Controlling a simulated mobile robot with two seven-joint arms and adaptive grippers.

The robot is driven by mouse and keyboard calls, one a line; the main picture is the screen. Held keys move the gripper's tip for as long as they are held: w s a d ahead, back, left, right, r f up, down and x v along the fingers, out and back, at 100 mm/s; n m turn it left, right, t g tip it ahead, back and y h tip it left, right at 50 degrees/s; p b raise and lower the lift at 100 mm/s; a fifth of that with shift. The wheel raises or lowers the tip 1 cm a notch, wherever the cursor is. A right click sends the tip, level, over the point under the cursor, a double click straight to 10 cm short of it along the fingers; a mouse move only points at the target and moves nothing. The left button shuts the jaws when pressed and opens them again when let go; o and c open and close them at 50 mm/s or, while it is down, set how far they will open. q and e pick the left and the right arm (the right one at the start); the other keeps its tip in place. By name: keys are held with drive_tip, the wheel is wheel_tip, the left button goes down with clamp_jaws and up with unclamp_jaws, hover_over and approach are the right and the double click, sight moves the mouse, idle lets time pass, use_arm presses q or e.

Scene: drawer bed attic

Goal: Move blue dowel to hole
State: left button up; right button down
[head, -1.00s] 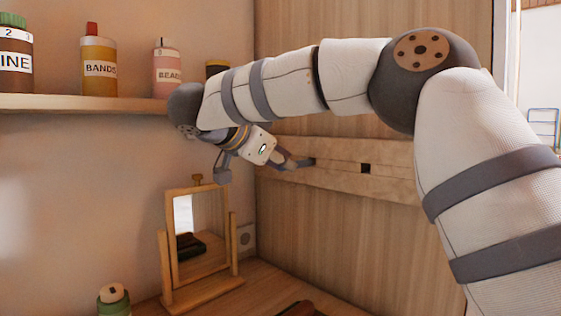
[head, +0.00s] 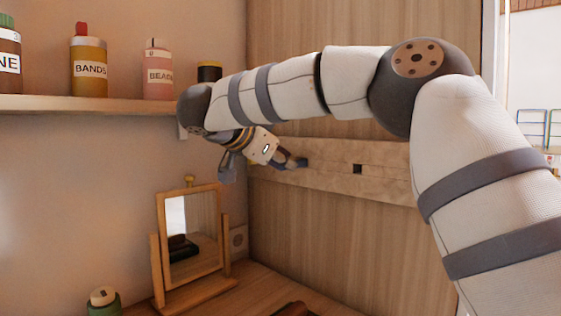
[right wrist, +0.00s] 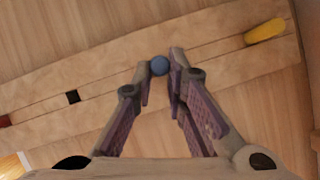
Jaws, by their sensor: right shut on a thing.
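A wooden rail (head: 330,180) runs along the panelled wall. The blue dowel (right wrist: 160,66) shows end-on at the rail, between the fingertips of my right gripper (right wrist: 160,72). That gripper (head: 298,163) is shut on it, to the left of the hole in the head view. I cannot tell whether the dowel is still seated in the rail. My left gripper is not in view.
A yellow dowel (right wrist: 265,31) and a red piece (right wrist: 4,121) sit along the rail. Below my right arm stand a framed mirror (head: 192,240) and a green jar (head: 103,302). A shelf (head: 90,103) with several bottles is close to my wrist.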

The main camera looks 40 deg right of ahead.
drive_tip(key=shift+d, duration=1.15)
drive_tip(key=c, duration=1.5)
unclamp_jaws()
drive_tip(key=shift+w, duration=0.1)
drive_tip(key=v, duration=1.2)
drive_tip(key=shift+d, duration=0.1)
